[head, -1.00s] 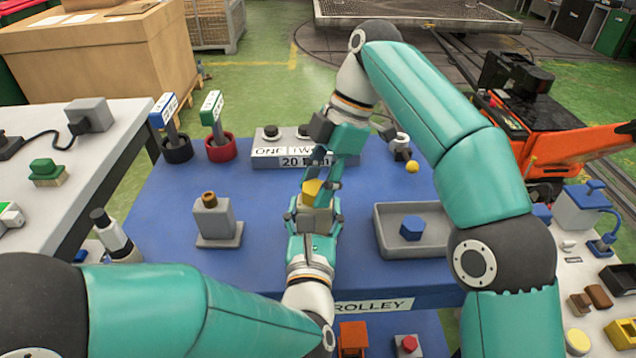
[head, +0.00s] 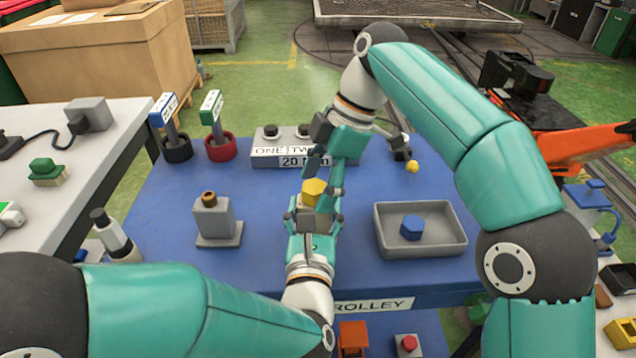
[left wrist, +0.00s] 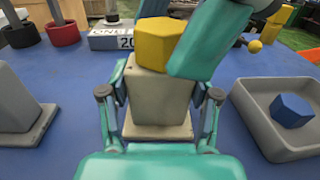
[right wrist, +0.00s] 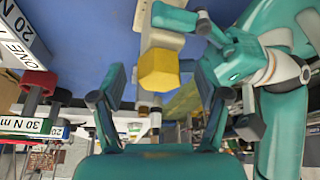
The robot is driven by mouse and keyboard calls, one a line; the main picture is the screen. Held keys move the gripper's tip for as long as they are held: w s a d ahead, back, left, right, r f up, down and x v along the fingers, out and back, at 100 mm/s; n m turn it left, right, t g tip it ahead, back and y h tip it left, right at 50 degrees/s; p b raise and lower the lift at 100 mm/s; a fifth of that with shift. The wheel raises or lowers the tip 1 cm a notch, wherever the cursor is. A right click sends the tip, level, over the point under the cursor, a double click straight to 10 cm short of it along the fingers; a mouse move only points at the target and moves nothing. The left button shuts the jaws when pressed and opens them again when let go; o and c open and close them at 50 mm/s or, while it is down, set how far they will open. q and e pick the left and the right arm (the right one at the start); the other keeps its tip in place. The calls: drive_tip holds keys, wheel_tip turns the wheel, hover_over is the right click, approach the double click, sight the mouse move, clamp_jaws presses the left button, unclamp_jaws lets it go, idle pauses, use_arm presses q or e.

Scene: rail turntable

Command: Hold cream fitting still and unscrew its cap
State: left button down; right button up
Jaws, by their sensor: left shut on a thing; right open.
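The cream fitting (left wrist: 155,100) stands upright on a square base on the blue trolley top, seen in the left wrist view. Its yellow hexagonal cap (head: 314,192) sits on top and also shows in the right wrist view (right wrist: 159,70). My left gripper (head: 313,218) is shut on the fitting's body, one finger on each side, below the cap. My right gripper (head: 328,172) is open just above the cap, its fingers pointing down. In the right wrist view the cap appears between the spread fingers, apart from both. In the head view my left gripper hides most of the fitting's body.
A grey tray (head: 447,247) holding a blue hexagonal piece (head: 412,227) lies to the right. A grey block with a brown top (head: 214,217) stands left. Red (head: 221,150) and black (head: 177,150) ring holders and a labelled grey box (head: 268,158) stand behind.

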drive_tip(key=m+t, duration=0.1)
drive_tip(key=m, duration=0.2)
drive_tip(key=m+t, duration=0.1)
drive_tip(key=m, duration=0.1)
drive_tip(key=shift+s+m, duration=0.2)
drive_tip(key=shift+m, duration=0.2)
drive_tip(key=m+t, duration=0.1)
drive_tip(key=m, duration=0.3)
drive_tip(key=shift+t+h, duration=0.3)
drive_tip(key=shift+t, duration=0.1)
drive_tip(key=shift+c, duration=0.3)
clamp_jaws()
drive_tip(key=n+g, duration=0.1)
drive_tip(key=n, duration=0.2)
drive_tip(key=n+g, duration=0.1)
drive_tip(key=n, duration=0.1)
drive_tip(key=shift+w+n+y, duration=0.1)
drive_tip(key=shift+n+y, duration=0.3)
drive_tip(key=n+g, duration=0.1)
drive_tip(key=n, duration=0.3)
drive_tip(key=shift+w+g, duration=0.2)
drive_tip(key=shift+g, duration=0.2)
drive_tip(key=shift+n+g, duration=0.4)
drive_tip(key=shift+n, duration=0.6)
